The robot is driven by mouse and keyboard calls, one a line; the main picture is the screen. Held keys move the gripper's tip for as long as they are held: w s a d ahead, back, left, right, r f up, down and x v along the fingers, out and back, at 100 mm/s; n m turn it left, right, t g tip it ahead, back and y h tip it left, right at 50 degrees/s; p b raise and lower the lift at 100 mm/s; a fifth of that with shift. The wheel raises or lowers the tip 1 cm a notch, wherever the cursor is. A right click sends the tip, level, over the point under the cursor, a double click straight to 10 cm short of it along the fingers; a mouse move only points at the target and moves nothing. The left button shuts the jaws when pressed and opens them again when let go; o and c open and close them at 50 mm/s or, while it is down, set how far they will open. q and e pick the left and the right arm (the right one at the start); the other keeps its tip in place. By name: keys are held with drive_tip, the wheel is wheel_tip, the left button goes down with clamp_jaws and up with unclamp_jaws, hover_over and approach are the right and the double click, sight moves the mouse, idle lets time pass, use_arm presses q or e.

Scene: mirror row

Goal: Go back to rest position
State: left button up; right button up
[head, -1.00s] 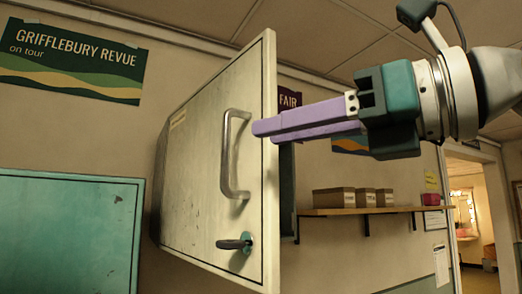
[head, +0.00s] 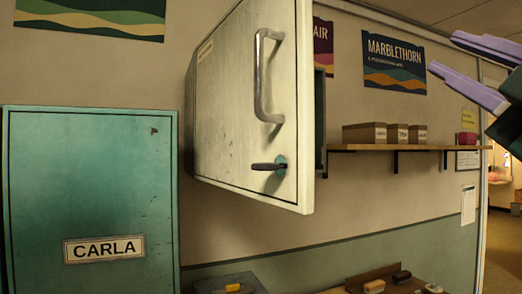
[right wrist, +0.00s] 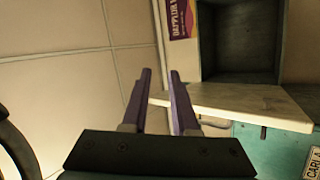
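My right gripper (head: 468,72) is at the upper right of the head view, apart from the cabinet door. Its two purple fingers are spread with nothing between them. The fingers also show in the right wrist view (right wrist: 158,90), apart and empty. The cream cabinet door (head: 235,110) stands swung open, with a metal pull handle (head: 260,80) and a small dark latch with a key-like lever (head: 268,166). In the right wrist view the open cabinet's dark interior (right wrist: 240,40) appears empty where visible. My left gripper is not in view.
A closed teal cabinet labelled CARLA (head: 90,190) is at the left. A wall shelf (head: 400,147) holds small boxes (head: 370,133). Below, a counter carries a dark tray (head: 230,280) and small brush-like items (head: 375,286). A doorway (head: 500,200) is at the far right.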

drive_tip(key=s+d+f+m+g+h, duration=0.1)
drive_tip(key=d+f+m+g+h, duration=0.15)
drive_tip(key=f, duration=0.45)
drive_tip(key=s+d+f+m+g+h, duration=0.1)
drive_tip(key=f+m+g, duration=0.3)
drive_tip(key=f, duration=0.3)
drive_tip(key=d+f+m+g+h, duration=0.2)
drive_tip(key=f+m+g, duration=0.15)
drive_tip(key=f, duration=0.45)
drive_tip(key=s+a+f+m+g+y, duration=0.1)
drive_tip(key=s+a+f+g+y, duration=0.15)
drive_tip(key=s+f+g, duration=0.55)
drive_tip(key=s+a+f+g+y, duration=0.2)
drive_tip(key=s+a+f+g, duration=0.2)
drive_tip(key=s+f, duration=0.65)
wheel_tip(320, 180, up, 16)
drive_tip(key=p, duration=1.5)
drive_tip(key=shift+s+d+r+t, duration=0.2)
drive_tip(key=shift+d+r+t, duration=0.05)
drive_tip(key=shift+t, duration=0.05)
